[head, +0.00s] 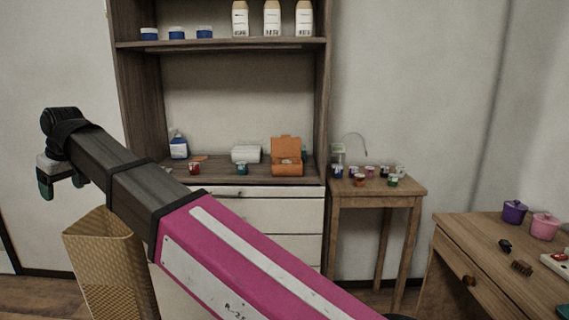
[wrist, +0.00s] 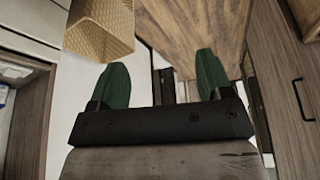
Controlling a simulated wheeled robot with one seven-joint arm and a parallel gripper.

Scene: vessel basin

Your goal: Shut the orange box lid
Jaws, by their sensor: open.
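The orange box (head: 287,167) stands on the counter of the wooden shelf unit in the head view. Its lid (head: 286,144) is raised upright at the back. Something dark shows at its front; what is inside is too small to tell. My gripper (head: 62,188) is at the far left of the head view, well apart from the box and nearer to me. In the wrist view my gripper's two green fingers (wrist: 162,75) are spread wide with nothing between them. The orange box is not in the wrist view.
A woven basket (head: 98,262) stands below my arm and shows in the wrist view (wrist: 100,30). A side table (head: 376,188) with several jars stands right; a desk (head: 500,262) is nearer.

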